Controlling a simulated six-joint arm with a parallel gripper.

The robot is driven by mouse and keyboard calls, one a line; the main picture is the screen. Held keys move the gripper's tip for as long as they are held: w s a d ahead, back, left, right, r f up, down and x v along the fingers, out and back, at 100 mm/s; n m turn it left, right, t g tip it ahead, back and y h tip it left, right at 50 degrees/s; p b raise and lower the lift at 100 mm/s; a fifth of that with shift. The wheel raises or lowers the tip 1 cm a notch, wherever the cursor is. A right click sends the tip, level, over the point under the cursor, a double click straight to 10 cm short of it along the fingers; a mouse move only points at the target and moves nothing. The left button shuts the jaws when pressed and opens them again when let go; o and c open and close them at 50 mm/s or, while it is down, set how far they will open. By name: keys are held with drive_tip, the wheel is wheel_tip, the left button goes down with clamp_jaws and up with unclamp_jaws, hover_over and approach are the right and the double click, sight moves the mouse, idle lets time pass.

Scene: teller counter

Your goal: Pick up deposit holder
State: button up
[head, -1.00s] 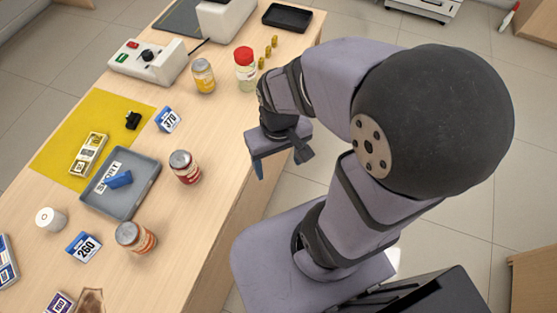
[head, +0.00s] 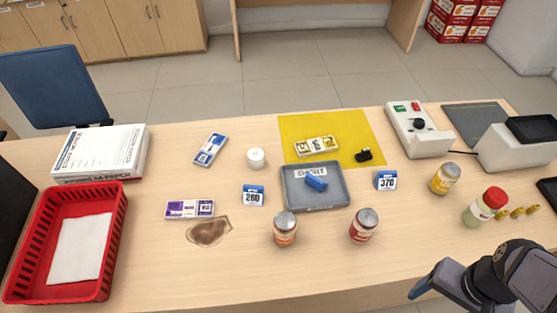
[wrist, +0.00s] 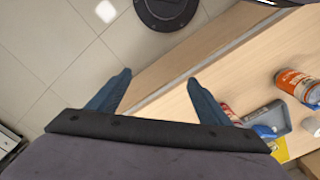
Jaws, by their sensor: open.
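Several flat holders lie on the counter, and their small print does not show which is the deposit holder. A white holder with yellow labels (head: 317,146) lies on the yellow mat (head: 292,128). A blue and white holder (head: 210,149) lies left of the white roll. A purple and white holder (head: 190,209) lies left of the 260 card. My gripper (head: 421,288) is at the counter's front edge at lower right, apart from all of them. In the wrist view my gripper (wrist: 157,82) has its blue fingers spread with nothing between them.
A grey tray (head: 335,203) with a blue piece stands mid-counter. Number cards 260 (head: 253,196) and 370 (head: 386,181) and two jars (head: 285,229) (head: 363,226) stand around it. A brown stain (head: 209,232) is on the counter. A red basket (head: 103,245) is at left.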

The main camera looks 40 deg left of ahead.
wheel_tip(320, 180, up, 5)
drive_tip(key=w+a+n+t+y+b, duration=0.15)
drive_tip(key=w+a, duration=0.35)
drive_tip(key=a, duration=0.5)
drive_tip(key=w+a+n+t+y+b, duration=0.1)
drive_tip(key=w+a+n+t+y, duration=0.15)
drive_tip(key=w+a, duration=0.55)
drive_tip(key=s+a+r+n+t+y+b, duration=0.1)
drive_tip(key=a+r+n+t+y+b, duration=0.15)
drive_tip(key=a, duration=1.95)
drive_tip(key=s+a+f+t+b, duration=0.25)
drive_tip(key=s+a+t, duration=0.25)
drive_tip(key=s+a, duration=0.75)
drive_tip(key=p, duration=0.1)
approach(253, 195)
drive_tip(key=shift+w+a+f+y, duration=0.15)
drive_tip(key=shift+w+a, duration=0.15)
drive_tip(key=shift+w, duration=0.3)
drive_tip(key=shift+w+a+r+y, duration=0.1)
drive_tip(key=shift+w+a, duration=0.2)
drive_tip(key=shift+w, duration=0.3)
drive_tip(key=shift+f, duration=0.65)
drive_tip(key=shift+p+x, duration=0.85)
drive_tip(key=shift+x, duration=2.75)
